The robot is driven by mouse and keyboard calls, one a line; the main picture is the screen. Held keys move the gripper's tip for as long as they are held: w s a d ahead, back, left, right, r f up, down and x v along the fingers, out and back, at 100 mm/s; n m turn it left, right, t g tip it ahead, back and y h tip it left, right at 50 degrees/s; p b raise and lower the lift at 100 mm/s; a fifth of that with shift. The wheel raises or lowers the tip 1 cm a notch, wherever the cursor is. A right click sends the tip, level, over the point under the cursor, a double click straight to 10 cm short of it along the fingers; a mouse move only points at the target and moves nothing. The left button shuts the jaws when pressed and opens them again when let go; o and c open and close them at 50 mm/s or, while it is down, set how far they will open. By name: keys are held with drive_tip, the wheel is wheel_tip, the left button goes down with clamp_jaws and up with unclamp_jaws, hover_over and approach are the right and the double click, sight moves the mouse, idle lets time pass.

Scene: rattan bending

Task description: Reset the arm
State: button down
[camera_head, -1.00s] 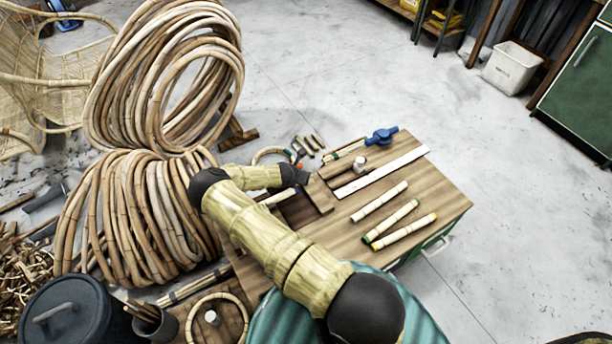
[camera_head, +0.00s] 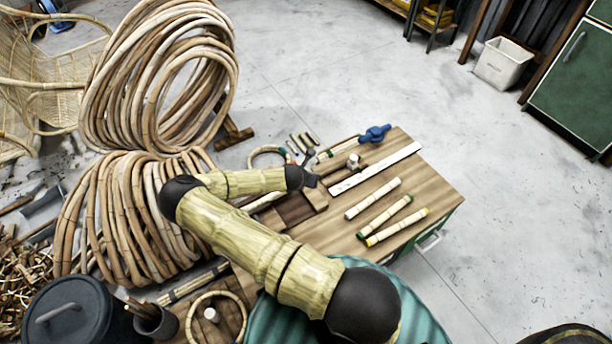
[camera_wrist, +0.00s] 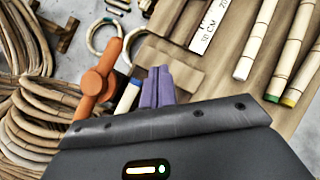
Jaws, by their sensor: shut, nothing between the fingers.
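My gripper (camera_head: 312,180) is over the wooden workbench (camera_head: 436,185), close to the wooden blocks (camera_head: 316,199) at its left part. In the wrist view its purple fingers (camera_wrist: 158,86) are shut together with nothing between them. My arm is bent, with its elbow out to the left over the cane coils. In the head view the arm hides part of the bench's near side.
Three cane pieces (camera_head: 389,219) and a white ruler (camera_head: 375,167) lie on the bench, with a blue tool (camera_head: 375,133) behind. Large cane coils (camera_head: 120,215) stand left. A dark lidded bin (camera_head: 68,312) is at lower left. Floor right of the bench is clear.

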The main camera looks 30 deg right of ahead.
drive_tip(key=shift+a, duration=0.25)
drive_tip(key=s+a+r+m+g+y, duration=0.1)
drive_tip(key=s+a+r+m+y, duration=0.1)
drive_tip(key=s+a+r+m, duration=0.6)
drive_tip(key=s+a+r+m+g+y, duration=0.15)
drive_tip(key=s+r+m, duration=0.35)
drive_tip(key=r+m, duration=0.65)
drive_tip(key=s+a+r+m+y, duration=0.2)
drive_tip(key=s+a+r+m, duration=0.45)
drive_tip(key=r, duration=0.55)
wheel_tip(320, 180, up, 16)
drive_tip(key=p, duration=1.5)
drive_tip(key=shift+s+d+m+p, duration=0.25)
drive_tip(key=shift+s+m+p, duration=0.05)
drive_tip(key=shift+s+p, duration=0.1)
